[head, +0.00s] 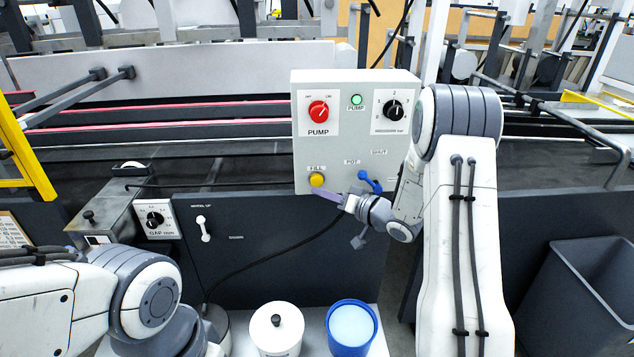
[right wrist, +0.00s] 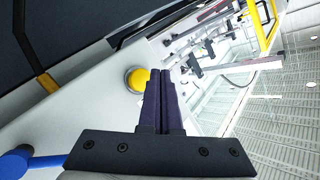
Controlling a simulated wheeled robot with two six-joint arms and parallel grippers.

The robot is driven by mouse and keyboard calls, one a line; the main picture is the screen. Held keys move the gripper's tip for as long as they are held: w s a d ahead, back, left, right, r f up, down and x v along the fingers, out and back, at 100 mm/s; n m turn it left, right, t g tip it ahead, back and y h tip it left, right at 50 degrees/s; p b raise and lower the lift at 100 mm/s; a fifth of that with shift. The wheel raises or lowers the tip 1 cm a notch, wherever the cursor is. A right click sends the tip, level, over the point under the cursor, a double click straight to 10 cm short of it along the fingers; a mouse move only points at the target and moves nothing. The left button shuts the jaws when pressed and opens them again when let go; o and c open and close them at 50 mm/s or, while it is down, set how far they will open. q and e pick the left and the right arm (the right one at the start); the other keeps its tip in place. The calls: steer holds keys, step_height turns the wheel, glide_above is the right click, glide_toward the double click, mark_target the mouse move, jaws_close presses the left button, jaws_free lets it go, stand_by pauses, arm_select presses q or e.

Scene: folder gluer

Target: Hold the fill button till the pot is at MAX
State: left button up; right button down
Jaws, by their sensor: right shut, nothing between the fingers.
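The yellow FILL button (head: 317,180) sits at the lower left of the pale control box (head: 349,155). My right gripper (head: 325,194) is shut and empty, its fingertips just below and right of the button. In the right wrist view the button (right wrist: 135,79) shows beside the tips of my shut fingers (right wrist: 160,74); whether they touch cannot be told. A white lidded pot (head: 268,338) and a blue container with pale content (head: 368,345) stand below; which is the task's pot is unclear. No MAX mark is readable. My left gripper is out of view.
The box carries a red PUMP knob (head: 318,111), a green lamp (head: 356,99), a black dial (head: 394,110) and, near my right gripper, a blue valve handle (head: 371,182). A grey bin (head: 580,295) stands at right. A black cable hangs below the box.

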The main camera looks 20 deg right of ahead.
mark_target(311, 182)
steer(key=shift+w+d, duration=0.2)
steer(key=shift+w, duration=0.5)
steer(key=shift+w, duration=0.1)
stand_by(1.5)
steer(key=shift+w+d+p, duration=0.1)
steer(key=shift+w+p, duration=0.2)
steer(key=shift+w+d, duration=0.15)
steer(key=shift+w, duration=0.35)
stand_by(0.6)
steer(key=shift+s, duration=0.15)
stand_by(1.1)
steer(key=shift+s+a+p, duration=0.25)
steer(key=shift+s+p, duration=0.05)
steer(key=shift+s, duration=0.5)
